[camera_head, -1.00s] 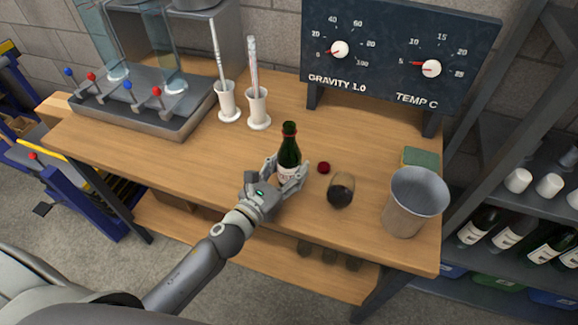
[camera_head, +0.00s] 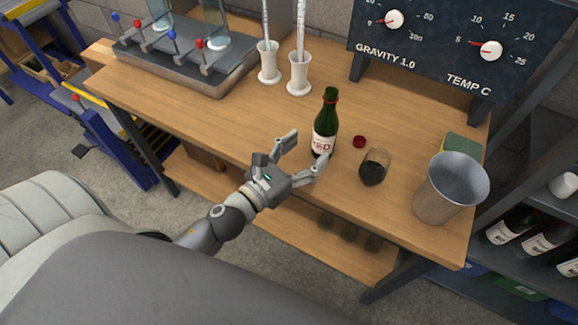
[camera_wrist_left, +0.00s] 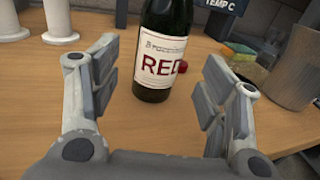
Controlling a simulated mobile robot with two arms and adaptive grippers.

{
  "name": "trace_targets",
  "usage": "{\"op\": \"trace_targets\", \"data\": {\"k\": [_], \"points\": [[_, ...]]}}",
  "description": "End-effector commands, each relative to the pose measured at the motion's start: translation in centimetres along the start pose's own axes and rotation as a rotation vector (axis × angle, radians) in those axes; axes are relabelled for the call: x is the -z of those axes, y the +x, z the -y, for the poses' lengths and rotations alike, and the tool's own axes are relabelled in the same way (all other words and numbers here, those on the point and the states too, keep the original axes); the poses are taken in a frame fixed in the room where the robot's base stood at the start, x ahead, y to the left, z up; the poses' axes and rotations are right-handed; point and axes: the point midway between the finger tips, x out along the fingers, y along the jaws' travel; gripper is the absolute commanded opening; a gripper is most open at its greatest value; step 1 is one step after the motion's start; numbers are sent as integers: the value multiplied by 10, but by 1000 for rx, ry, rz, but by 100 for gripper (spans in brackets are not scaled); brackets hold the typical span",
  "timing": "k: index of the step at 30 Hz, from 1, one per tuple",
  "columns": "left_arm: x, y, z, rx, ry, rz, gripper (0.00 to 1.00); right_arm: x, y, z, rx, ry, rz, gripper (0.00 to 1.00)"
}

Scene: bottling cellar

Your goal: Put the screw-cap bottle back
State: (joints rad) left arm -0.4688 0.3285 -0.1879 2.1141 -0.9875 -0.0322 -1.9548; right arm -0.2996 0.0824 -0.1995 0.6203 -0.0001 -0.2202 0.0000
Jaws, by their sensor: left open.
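The green screw-cap bottle (camera_head: 325,125) with a white RED label stands upright on the wooden bench. Its mouth shows no cap on top that I can make out. A dark red cap (camera_head: 359,142) lies on the bench just right of it. My left gripper (camera_head: 303,157) is open and empty, in front of the bottle and apart from it. In the left wrist view the bottle (camera_wrist_left: 163,50) stands beyond and between the open fingers (camera_wrist_left: 150,95), and the cap (camera_wrist_left: 181,66) shows partly behind it. My right gripper is not in view.
A glass of dark wine (camera_head: 373,168) stands right of the bottle, near the front edge. A metal bucket (camera_head: 448,192) and a green sponge (camera_head: 462,146) are farther right. Two white cylinders (camera_head: 269,65) (camera_head: 299,77) stand behind.

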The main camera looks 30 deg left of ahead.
Motion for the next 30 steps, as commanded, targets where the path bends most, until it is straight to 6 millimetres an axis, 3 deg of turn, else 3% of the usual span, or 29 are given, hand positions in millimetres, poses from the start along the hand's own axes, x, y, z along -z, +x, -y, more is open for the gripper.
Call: {"op": "trace_targets", "data": {"k": [6,12,30], "points": [[3,-32,0,-1,-3,-2,69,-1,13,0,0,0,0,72],[2,-48,0,-1,-1,-1,69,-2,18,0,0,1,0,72],[0,-52,0,0,0,0,69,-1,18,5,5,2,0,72]]}}
